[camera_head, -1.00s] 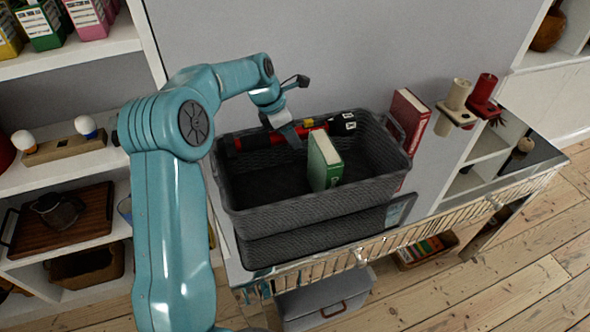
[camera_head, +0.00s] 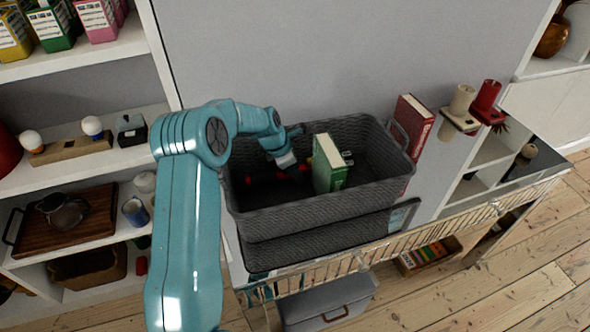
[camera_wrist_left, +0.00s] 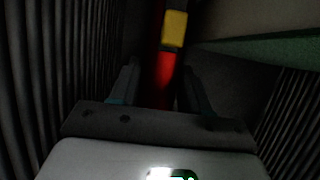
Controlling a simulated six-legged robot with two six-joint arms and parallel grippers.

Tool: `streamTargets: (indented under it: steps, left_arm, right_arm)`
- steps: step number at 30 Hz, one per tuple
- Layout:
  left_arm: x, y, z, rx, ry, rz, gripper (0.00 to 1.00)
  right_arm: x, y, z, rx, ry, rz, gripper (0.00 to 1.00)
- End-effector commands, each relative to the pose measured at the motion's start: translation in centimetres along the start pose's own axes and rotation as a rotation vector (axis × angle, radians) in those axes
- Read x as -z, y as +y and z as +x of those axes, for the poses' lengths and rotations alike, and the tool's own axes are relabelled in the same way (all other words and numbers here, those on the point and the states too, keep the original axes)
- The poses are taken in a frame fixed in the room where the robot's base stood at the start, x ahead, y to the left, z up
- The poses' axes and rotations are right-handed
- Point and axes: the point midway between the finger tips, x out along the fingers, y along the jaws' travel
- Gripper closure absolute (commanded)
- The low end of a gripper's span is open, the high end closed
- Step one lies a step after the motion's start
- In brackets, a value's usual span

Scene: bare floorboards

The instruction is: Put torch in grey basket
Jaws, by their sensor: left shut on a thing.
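The grey basket (camera_head: 320,209) stands on the cabinet top against the wall. My left gripper (camera_head: 289,169) reaches down inside it and is shut on the red and black torch (camera_head: 258,178). The torch lies low in the basket, partly hidden by the gripper and by a green book (camera_head: 330,165) standing upright beside it. In the left wrist view the torch (camera_wrist_left: 166,70) shows red with a yellow patch between my two fingers (camera_wrist_left: 160,90), with ribbed basket walls on both sides. My right gripper is not in view.
A red book (camera_head: 413,125) stands just right of the basket. Beige and red cups (camera_head: 486,95) sit in holders at the right. White shelves with cartons, a tray and jugs (camera_head: 62,210) stand at the left.

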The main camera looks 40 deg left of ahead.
Motion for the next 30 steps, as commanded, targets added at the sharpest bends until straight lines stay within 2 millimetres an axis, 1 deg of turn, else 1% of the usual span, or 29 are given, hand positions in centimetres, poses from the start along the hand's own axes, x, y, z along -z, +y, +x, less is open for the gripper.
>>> streamTargets:
  steps: [3,4,6,14,18,20,27,30]
  left_arm:
    - [0.1,0.0,0.3,0.000,0.000,0.000,0.94]
    - [0.1,0.0,0.3,0.000,0.000,0.000,0.47]
    - [0.1,0.0,0.3,0.000,0.000,0.000,0.28]
    - [0.1,0.0,0.2,0.000,0.000,0.000,0.28]
    - [0.0,0.1,-0.6,-0.002,-0.001,0.000,0.28]
    - [0.0,0.1,-1.6,-0.003,-0.001,0.000,0.28]
    - [0.0,0.1,-7.3,-0.006,-0.002,0.000,0.28]
    - [0.0,0.1,-9.3,-0.003,-0.001,-0.001,0.28]
  right_arm:
    - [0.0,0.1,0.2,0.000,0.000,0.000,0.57]
    - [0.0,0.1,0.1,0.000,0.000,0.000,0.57]
    - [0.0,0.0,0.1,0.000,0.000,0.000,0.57]
    - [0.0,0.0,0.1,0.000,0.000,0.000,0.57]
    - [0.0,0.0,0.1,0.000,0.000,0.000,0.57]
    - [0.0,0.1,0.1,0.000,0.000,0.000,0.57]
    - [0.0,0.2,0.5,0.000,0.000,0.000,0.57]
    - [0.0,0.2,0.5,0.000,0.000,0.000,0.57]
